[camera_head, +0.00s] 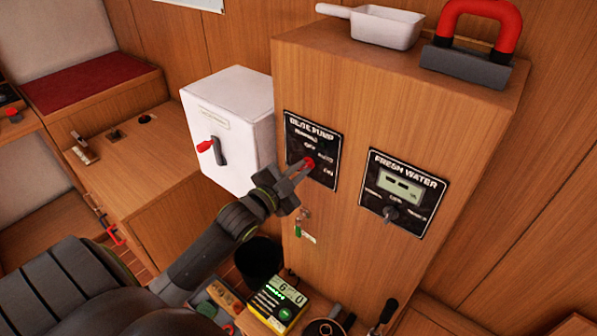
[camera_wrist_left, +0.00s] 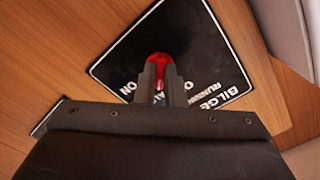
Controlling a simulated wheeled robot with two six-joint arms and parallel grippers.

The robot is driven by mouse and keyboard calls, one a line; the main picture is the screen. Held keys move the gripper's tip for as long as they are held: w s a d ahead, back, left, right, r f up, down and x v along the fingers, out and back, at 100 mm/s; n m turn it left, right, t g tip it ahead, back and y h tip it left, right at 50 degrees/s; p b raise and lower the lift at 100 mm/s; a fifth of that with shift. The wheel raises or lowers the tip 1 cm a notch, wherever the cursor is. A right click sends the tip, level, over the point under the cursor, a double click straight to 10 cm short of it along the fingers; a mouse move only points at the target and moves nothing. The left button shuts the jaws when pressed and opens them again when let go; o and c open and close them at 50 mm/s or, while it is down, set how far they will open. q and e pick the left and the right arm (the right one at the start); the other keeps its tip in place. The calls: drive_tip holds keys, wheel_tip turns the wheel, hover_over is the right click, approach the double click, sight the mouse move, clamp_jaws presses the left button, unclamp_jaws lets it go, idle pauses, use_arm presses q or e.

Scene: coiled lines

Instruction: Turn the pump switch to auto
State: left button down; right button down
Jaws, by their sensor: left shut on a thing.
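The black BILGE PUMP panel (camera_head: 323,134) is on the front of the wooden cabinet, left of the FRESH WATER panel. Its red switch knob (camera_head: 310,162) is by the OFF, AUTO and ON lettering. My left gripper (camera_head: 301,171) reaches up to the panel from the lower left and is shut on the knob. In the left wrist view, the two fingers (camera_wrist_left: 161,84) stand on either side of the red knob (camera_wrist_left: 158,59), over the dark panel (camera_wrist_left: 195,38). The fingers hide part of the lettering, and I cannot tell which position the knob points to. My right gripper is not in view.
A white box (camera_head: 231,120) with a red-tipped lever (camera_head: 212,148) stands left of the panel. A key with a green tag (camera_head: 299,230) hangs just below my gripper. A yellow device (camera_head: 278,303) sits lower down.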

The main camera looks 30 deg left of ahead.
use_arm(q)
drive_tip(key=c, duration=1.5)
unclamp_jaws()
drive_tip(key=shift+s+a+b, duration=0.25)
drive_tip(key=shift+s+b, duration=0.05)
drive_tip(key=shift+s, duration=2.6)
drive_tip(key=shift+s+a+b, duration=0.2)
drive_tip(key=shift+s+b, duration=0.1)
drive_tip(key=shift+s, duration=2.6)
drive_tip(key=shift+s+a+b, duration=0.25)
drive_tip(key=shift+s+b, duration=0.05)
drive_tip(key=shift+s, duration=2.6)
